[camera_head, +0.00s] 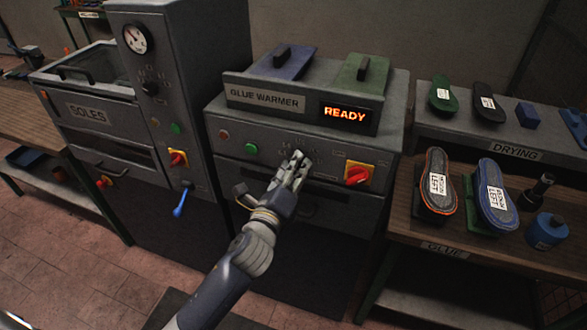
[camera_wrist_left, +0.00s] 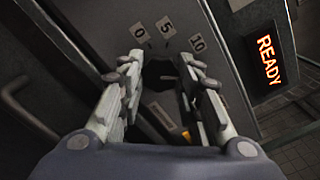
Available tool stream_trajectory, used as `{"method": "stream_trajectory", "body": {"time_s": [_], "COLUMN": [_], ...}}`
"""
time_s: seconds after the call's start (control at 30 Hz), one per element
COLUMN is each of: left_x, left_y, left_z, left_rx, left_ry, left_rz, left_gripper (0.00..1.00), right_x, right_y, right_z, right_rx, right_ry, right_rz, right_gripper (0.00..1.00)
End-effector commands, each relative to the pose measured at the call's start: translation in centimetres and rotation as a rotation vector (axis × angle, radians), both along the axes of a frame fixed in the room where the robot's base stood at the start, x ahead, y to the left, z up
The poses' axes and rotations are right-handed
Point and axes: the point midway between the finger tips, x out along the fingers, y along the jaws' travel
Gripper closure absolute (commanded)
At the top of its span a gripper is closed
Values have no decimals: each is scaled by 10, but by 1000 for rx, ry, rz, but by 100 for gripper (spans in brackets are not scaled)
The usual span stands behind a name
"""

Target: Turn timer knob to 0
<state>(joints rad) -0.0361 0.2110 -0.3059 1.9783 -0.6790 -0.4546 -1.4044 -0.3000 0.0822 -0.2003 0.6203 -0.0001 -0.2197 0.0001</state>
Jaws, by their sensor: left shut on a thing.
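The glue warmer (camera_head: 230,128) is a grey machine with a lit READY display (camera_head: 345,114). My left gripper (camera_head: 296,160) is at its front panel and covers the timer knob in the head view. In the left wrist view, the dark timer knob (camera_wrist_left: 160,74) sits between the fingers of my left gripper (camera_wrist_left: 162,64), which is shut on it. The labels 0 (camera_wrist_left: 139,30), 5 (camera_wrist_left: 167,26) and 10 (camera_wrist_left: 198,43) show around the knob. The direction of its pointer is hard to tell. My right gripper is out of view.
A red switch on a yellow plate (camera_head: 358,175) is right of the gripper, and a green button (camera_head: 251,149) is left. The soles machine (camera_head: 90,113) stands at left. Shoe soles (camera_head: 437,185), a blue jar (camera_head: 546,232) and a drying shelf (camera_head: 515,152) are at right.

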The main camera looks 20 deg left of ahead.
Motion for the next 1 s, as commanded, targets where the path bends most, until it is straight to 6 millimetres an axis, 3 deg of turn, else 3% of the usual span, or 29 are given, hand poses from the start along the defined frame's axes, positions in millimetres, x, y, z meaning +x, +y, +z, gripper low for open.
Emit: {"method": "stream_trajectory", "body": {"time_s": [0.27,1.0], "left_x": [0,0], "left_y": [1,1], "left_z": [0,0], "left_rx": [-171,-870], "left_ry": [7,29], "left_rz": [2,2], "left_gripper": [92,92], "right_x": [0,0], "right_y": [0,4], "right_z": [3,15], "right_rx": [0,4], "right_ry": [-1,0], "right_rz": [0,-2], "right_gripper": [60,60]}}
